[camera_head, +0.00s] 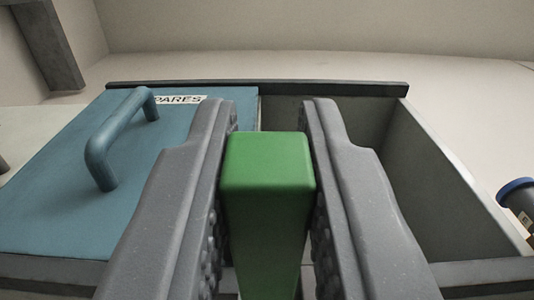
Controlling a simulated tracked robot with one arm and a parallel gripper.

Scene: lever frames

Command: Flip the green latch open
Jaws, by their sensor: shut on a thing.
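The green latch (267,165) is an upright green bar with a rounded block top, in the middle of the view. My gripper (268,125) is shut on the latch, one grey finger on each side. Its ridged pads lie against the left and right faces of the bar. The lower end of the latch and its mounting run out of view at the bottom.
Behind is a grey frame (300,88). A blue panel with a handle (100,150) and a label reading "PARES" (180,99), partly hidden, fills the left. An open grey compartment (440,180) is on the right. A blue-capped item (518,195) shows at the right edge.

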